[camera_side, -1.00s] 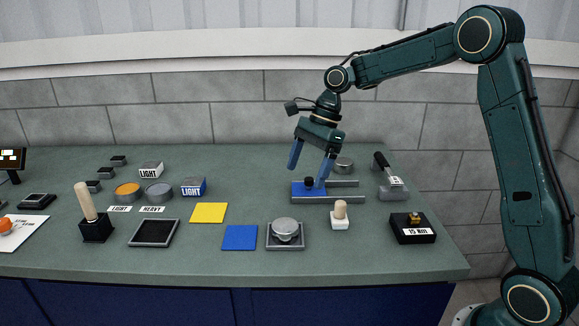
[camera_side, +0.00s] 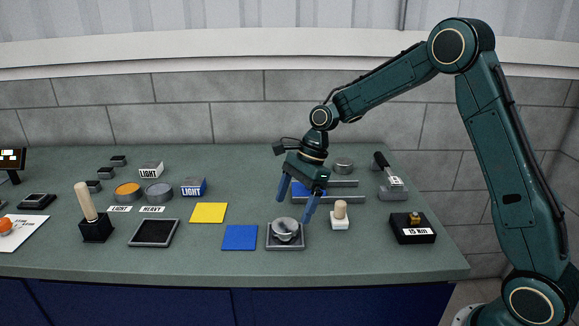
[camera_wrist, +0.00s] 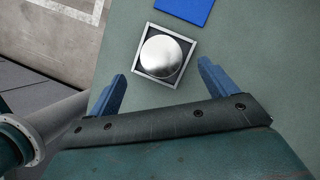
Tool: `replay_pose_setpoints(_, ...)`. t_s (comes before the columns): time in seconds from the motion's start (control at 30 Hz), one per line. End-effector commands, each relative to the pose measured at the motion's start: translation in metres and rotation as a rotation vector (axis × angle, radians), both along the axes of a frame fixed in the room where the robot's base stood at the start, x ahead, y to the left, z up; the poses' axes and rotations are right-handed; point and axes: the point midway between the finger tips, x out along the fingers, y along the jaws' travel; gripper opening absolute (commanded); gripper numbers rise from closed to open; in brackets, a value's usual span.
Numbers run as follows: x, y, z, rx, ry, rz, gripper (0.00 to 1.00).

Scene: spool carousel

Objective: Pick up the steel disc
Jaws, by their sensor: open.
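The steel disc (camera_side: 286,226) is a round, shiny grey disc sitting in a dark square tray with a light rim (camera_side: 285,247) near the front of the bench. In the wrist view the disc (camera_wrist: 161,56) lies inside the square tray (camera_wrist: 141,69), ahead of the fingers and between their lines. My gripper (camera_side: 293,211) is above and just behind the disc, with its blue fingers pointing down and spread apart. It is open and empty, and in the wrist view its fingertips (camera_wrist: 162,70) show on either side below the tray. No contact with the disc shows.
A blue square (camera_side: 240,237) lies left of the tray, and a yellow square (camera_side: 209,212) lies farther left. A white stamp with a wooden knob (camera_side: 340,216) stands close on the right. A black box labelled "15 mm" (camera_side: 412,233) is farther right.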

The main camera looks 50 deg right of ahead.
Motion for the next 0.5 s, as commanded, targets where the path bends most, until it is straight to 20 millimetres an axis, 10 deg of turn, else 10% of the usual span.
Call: replay_pose_setpoints(0.5,0.005,0.017,-0.037,0.000,0.003,0.001,0.84)
